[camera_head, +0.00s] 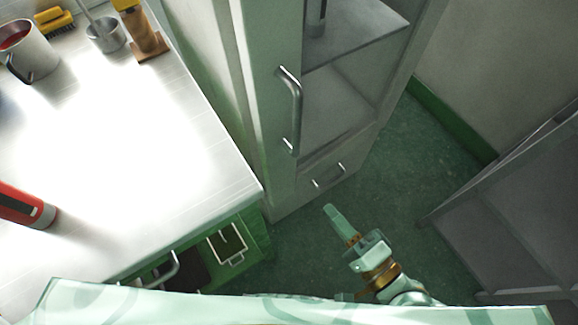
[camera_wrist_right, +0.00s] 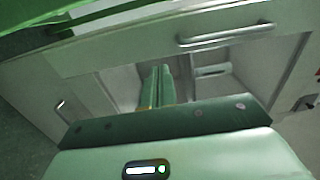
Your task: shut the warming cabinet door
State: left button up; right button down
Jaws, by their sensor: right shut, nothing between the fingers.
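The warming cabinet (camera_head: 385,110) stands tall in the upper middle of the head view. Its pale door (camera_head: 270,110) carries a long bar handle (camera_head: 290,110). The door stands open, with grey shelves showing to its right; how far it is swung I cannot tell. In the right wrist view the handle (camera_wrist_right: 225,33) is above and right of my fingers. My right gripper (camera_head: 333,215) is shut and empty, low in front of the cabinet, apart from the door in the head view. Its fingers (camera_wrist_right: 158,80) point towards the cabinet's opening. My left gripper is out of view.
A drawer handle (camera_head: 328,176) is low on the cabinet. A metal-topped bench (camera_head: 120,150) fills the left, holding a mug (camera_head: 28,50), a small pot (camera_head: 105,35) and a red tool (camera_head: 25,208). Grey furniture (camera_head: 510,210) stands at right. Green floor (camera_head: 400,190) between is clear.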

send_near(277, 154)
jog(key=x, duration=0.5)
jog(key=shift+r, duration=0.1)
jog(key=shift+b+x, duration=0.3)
jog(key=shift+x, duration=0.45)
jog(key=shift+w+a, duration=0.1)
jog(key=shift+w, duration=0.05)
